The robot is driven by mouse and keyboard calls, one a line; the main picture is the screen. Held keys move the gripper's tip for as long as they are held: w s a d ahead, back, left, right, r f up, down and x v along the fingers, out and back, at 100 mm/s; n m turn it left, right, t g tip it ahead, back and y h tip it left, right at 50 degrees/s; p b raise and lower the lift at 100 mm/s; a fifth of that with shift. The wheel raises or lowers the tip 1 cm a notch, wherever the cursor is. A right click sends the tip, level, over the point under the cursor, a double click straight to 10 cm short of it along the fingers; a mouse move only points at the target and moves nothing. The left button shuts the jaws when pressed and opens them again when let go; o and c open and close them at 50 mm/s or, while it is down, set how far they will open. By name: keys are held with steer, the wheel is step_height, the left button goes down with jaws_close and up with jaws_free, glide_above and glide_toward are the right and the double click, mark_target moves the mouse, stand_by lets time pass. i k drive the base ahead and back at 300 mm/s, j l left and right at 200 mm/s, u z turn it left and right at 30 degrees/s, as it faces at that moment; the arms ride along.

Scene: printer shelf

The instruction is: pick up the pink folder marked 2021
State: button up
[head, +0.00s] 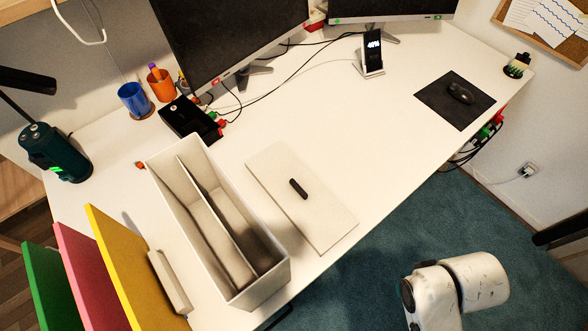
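A pink folder (90,278) stands at the lower left of the head view, between a green folder (48,285) and a yellow folder (135,275). The folders stand close together in a row with narrow gaps, leaning a little. The bottom of the pink folder is cut off by the picture edge, and no 2021 marking can be read on it. My gripper is not in view; only white links of my arm show at the lower right, well apart from the folders.
A white open box with a divider (275,272) stands right of the folders, beside a flat white panel (335,238) with a dark handle. A dark green device (58,155) stands behind the folders. Cups, monitors and cables fill the back. The desk's right middle is mostly clear.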

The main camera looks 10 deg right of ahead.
mark_target(100, 307)
steer(key=k+j+u, duration=0.15)
steer(key=j+u, duration=0.8)
steer(key=k+l, duration=0.05)
steer(key=l, duration=0.05)
